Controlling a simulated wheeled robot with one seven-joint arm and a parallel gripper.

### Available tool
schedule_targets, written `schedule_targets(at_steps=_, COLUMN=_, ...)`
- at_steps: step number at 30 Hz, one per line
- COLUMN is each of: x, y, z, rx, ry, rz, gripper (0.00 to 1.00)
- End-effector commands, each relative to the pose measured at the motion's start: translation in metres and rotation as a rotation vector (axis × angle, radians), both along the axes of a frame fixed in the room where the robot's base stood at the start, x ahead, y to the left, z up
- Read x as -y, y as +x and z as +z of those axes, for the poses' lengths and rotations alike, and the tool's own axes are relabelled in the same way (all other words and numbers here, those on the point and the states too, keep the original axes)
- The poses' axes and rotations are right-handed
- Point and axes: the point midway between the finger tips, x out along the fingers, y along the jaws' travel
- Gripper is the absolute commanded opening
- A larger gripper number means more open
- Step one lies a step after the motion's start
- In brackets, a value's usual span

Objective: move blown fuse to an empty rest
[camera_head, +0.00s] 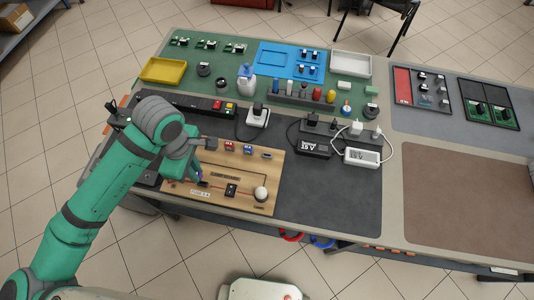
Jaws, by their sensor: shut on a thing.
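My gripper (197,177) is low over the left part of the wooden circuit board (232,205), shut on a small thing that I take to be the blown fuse. The arm and fingers mostly hide it, and I cannot tell whether it still touches its holder. Along the board's back edge are a small red piece (229,146), a blue piece (248,149) and a small dark piece (266,155) at the right. These look like fuse rests, but I cannot tell for sure which is empty.
The board also carries a black switch (231,190) and a white round lamp (261,194). Behind it lie a black power strip (190,103) and a white plug unit (257,117). Power adapters (361,157) stand at right. The dark mat (325,200) right of the board is clear.

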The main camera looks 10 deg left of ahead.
Motion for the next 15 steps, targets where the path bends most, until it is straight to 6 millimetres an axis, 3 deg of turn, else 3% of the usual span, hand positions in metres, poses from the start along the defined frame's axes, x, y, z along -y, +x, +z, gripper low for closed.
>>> schedule_targets(at_steps=15, x=-0.0001, y=-0.0002, z=0.0074, rx=0.0, ry=0.001, rz=0.0, gripper=0.0)
